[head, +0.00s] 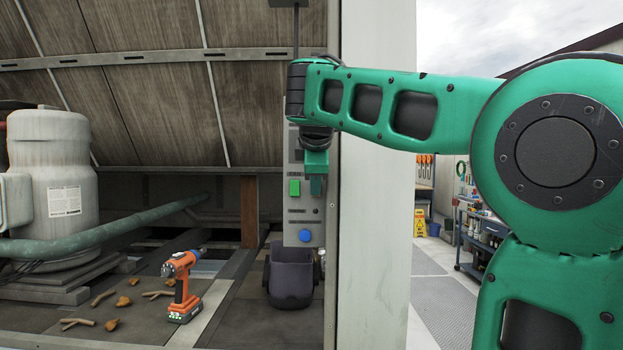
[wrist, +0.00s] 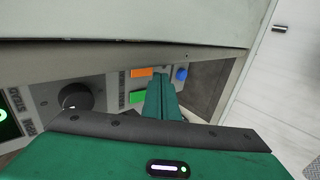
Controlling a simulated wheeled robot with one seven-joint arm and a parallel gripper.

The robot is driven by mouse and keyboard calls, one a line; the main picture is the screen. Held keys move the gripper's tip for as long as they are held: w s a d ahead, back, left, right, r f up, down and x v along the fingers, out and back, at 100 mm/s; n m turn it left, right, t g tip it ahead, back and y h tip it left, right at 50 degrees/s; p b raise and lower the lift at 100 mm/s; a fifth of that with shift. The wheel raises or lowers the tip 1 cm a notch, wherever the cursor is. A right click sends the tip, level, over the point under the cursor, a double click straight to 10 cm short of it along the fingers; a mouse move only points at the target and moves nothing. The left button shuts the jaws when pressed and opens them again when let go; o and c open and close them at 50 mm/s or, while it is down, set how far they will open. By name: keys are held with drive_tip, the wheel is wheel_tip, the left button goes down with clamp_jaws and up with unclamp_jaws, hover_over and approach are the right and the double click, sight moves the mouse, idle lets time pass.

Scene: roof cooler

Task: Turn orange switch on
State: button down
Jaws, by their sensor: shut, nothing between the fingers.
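The orange switch (wrist: 141,72) is a small flat rectangle on the grey control panel (head: 295,158). It shows in the wrist view; in the head view my gripper seems to hide it. A green switch (wrist: 137,97) sits beside it and also shows in the head view (head: 294,187). My gripper (head: 316,185) is shut and empty in front of the panel. In the wrist view its fingers (wrist: 160,80) point at the panel, just right of the orange switch. I cannot tell whether they touch it.
A round blue button (wrist: 181,74) is below the switches, and a black knob (wrist: 76,96) is elsewhere on the panel. A pale post (head: 377,200) stands close right of the panel. A dark bin (head: 291,280) is below. An orange drill (head: 182,285) stands on the floor to the left.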

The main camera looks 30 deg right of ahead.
drive_tip(key=shift+w+d+f, duration=0.1)
drive_tip(key=shift+w+d, duration=0.35)
drive_tip(key=shift+w, duration=0.2)
drive_tip(key=shift+w+d+f, duration=0.1)
drive_tip(key=shift+w+d, duration=0.3)
drive_tip(key=shift+w, duration=0.2)
drive_tip(key=shift+w+d, duration=0.1)
drive_tip(key=shift+r, duration=0.1)
drive_tip(key=shift+r, duration=0.9)
